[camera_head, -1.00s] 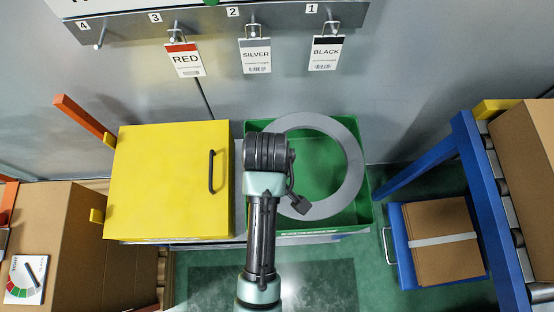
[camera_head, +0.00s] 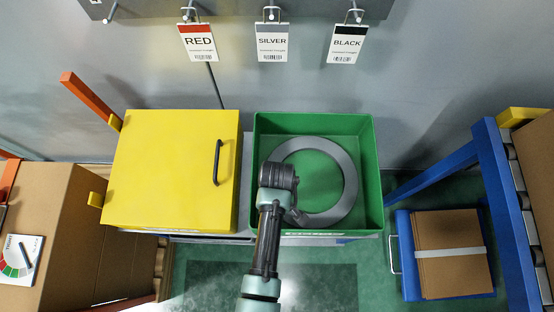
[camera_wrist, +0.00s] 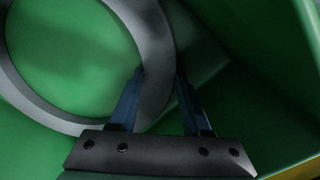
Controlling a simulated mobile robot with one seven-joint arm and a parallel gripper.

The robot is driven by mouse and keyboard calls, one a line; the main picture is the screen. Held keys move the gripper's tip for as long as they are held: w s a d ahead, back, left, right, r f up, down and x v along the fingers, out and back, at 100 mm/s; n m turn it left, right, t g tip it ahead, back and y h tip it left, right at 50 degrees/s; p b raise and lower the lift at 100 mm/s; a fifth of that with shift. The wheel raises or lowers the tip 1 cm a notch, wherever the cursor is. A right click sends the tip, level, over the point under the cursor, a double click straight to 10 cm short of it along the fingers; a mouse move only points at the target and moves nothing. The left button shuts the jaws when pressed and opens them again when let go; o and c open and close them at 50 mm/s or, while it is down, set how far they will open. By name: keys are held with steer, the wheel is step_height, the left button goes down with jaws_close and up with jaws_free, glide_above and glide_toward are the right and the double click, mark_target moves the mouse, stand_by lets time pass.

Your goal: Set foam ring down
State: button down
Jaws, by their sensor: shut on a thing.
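The green bin floor (camera_wrist: 75,50) shows through the ring's hole. In the head view my wrist covers the ring's left front part and hides the fingers. I cannot tell whether the ring touches the floor.
A yellow lidded box (camera_head: 165,170) with a black handle stands directly left of the bin. Tags reading RED (camera_head: 199,42), SILVER (camera_head: 272,42) and BLACK (camera_head: 346,43) hang on the wall rail. A blue frame (camera_head: 497,180) and cartons (camera_head: 450,250) are to the right.

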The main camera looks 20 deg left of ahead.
steer(key=shift+f, duration=0.1)
steer(key=shift+c, duration=1.8)
jaws_free()
step_height(320, 180, up, 12)
steer(key=p, duration=0.2)
steer(key=shift+r+p, duration=0.2)
steer(key=shift+p, duration=0.2)
